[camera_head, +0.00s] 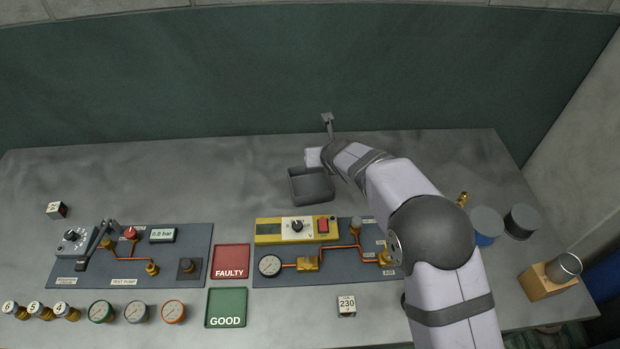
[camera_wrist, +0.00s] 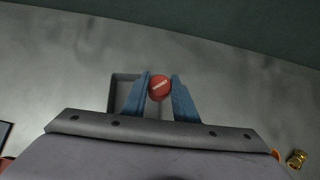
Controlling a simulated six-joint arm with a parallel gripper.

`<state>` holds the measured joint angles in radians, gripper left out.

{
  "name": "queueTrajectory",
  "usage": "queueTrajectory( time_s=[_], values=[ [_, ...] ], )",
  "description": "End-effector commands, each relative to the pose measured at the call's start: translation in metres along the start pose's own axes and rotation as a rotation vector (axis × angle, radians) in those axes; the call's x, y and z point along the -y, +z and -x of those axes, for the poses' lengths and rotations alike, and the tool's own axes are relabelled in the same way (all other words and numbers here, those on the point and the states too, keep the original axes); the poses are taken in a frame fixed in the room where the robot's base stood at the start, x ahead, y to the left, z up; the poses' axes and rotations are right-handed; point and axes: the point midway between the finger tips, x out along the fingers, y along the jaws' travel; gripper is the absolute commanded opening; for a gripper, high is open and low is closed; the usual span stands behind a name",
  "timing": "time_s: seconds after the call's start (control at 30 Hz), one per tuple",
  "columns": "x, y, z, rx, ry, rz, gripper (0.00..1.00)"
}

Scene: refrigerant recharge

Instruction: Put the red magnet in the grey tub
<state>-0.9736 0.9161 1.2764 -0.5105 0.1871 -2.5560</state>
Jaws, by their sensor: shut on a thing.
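The red magnet (camera_wrist: 160,88), a round piece with a pale label, is between the two blue fingers of my gripper (camera_wrist: 161,79) in the wrist view. My gripper is shut on it. The grey tub (camera_wrist: 123,77) shows below and behind the left finger, with the magnet over its right side in the picture; their height apart is unclear. In the head view the tub (camera_head: 312,201) is a square open box at the back middle of the bench, just left of my wrist. The fingers and the magnet are hidden there by my arm.
A yellow-topped gauge panel (camera_head: 262,239) lies in front of the tub. A red FAULTY mat (camera_head: 231,259) and a green GOOD mat (camera_head: 226,306) are front left of it. A blue-and-grey can (camera_head: 486,226) stands right of my arm. The bench left of the tub is clear.

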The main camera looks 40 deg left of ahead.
Motion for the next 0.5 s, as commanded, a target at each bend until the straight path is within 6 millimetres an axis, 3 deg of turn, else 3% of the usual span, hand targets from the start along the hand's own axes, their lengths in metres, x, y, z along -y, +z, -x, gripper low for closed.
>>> queueTrajectory(
  time_s=[0.03, 0.2, 0.5],
  values=[
    [-0.014, 0.0, -0.002, 0.0, 0.012, 0.011, 0.0],
    [-0.038, -0.002, -0.005, -0.002, 0.033, 0.026, 0.0],
    [-0.044, -0.009, -0.012, -0.005, 0.037, 0.03, 0.0]
  ],
)
